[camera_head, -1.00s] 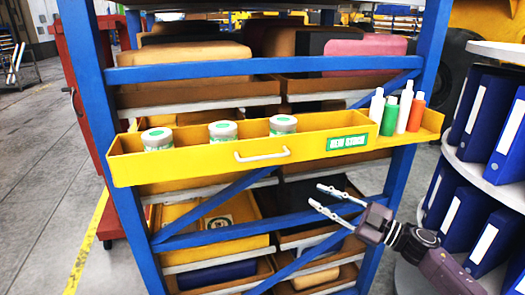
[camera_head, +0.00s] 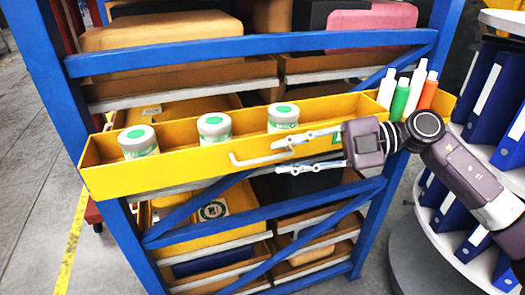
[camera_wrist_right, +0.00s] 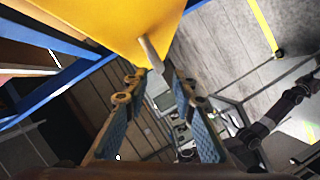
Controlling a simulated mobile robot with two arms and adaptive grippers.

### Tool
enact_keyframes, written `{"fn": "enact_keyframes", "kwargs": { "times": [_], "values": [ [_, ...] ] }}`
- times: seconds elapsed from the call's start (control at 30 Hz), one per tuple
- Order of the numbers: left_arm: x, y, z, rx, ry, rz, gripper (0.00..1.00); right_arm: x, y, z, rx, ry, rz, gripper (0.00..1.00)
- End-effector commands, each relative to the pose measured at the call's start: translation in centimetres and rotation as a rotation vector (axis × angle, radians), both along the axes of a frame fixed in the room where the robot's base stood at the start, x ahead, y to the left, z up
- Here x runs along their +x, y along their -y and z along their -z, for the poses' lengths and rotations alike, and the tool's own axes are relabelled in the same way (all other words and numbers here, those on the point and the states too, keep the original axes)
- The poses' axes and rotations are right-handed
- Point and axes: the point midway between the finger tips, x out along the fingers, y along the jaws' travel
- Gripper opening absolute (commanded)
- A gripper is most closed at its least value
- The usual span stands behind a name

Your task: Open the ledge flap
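The yellow ledge flap (camera_head: 190,176) is the front panel of a long ledge on the blue rack. It stands up, closed. Its pale bar handle (camera_head: 262,158) sticks out from the front; it also shows in the wrist view (camera_wrist_right: 151,53). My right gripper (camera_head: 283,156) is open at the handle's right end, one finger above and one below it in the head view. In the wrist view its two fingers (camera_wrist_right: 158,100) are apart, with the handle's end just ahead of the gap. I cannot tell whether they touch it. My left gripper is not in view.
Three lidded jars (camera_head: 214,130) stand in the ledge behind the flap. Several bottles, including a green one (camera_head: 400,98), stand at its right end, behind my right wrist. The blue rack (camera_head: 250,62) holds trays. A round shelf of blue binders (camera_head: 490,105) is close on the right.

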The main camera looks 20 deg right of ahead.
Motion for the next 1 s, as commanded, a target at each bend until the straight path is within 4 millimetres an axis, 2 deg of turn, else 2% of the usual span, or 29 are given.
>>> {"fn": "enact_keyframes", "kwargs": {
  "times": [0.1,0.3,0.5,0.63,0.67,0.87,1.0],
  "values": [
    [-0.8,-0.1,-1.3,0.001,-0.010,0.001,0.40,0.6,-2.0,0.0,0.005,0.001,-0.002,0.24],
    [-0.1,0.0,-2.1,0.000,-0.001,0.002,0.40,1.3,-4.1,0.6,0.004,0.001,-0.001,0.24],
    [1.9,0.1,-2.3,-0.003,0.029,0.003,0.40,1.5,-4.6,1.0,0.002,0.001,0.001,0.24],
    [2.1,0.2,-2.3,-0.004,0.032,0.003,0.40,1.5,-4.6,1.0,0.002,0.001,0.001,0.24],
    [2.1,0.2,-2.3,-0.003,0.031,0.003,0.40,1.5,-4.6,1.0,0.002,0.001,0.001,0.23],
    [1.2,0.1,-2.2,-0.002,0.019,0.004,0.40,1.5,-4.5,1.0,0.002,0.001,0.001,0.01],
    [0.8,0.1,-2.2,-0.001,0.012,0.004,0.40,1.5,-4.5,1.0,0.002,0.000,0.001,0.00]
  ]
}}
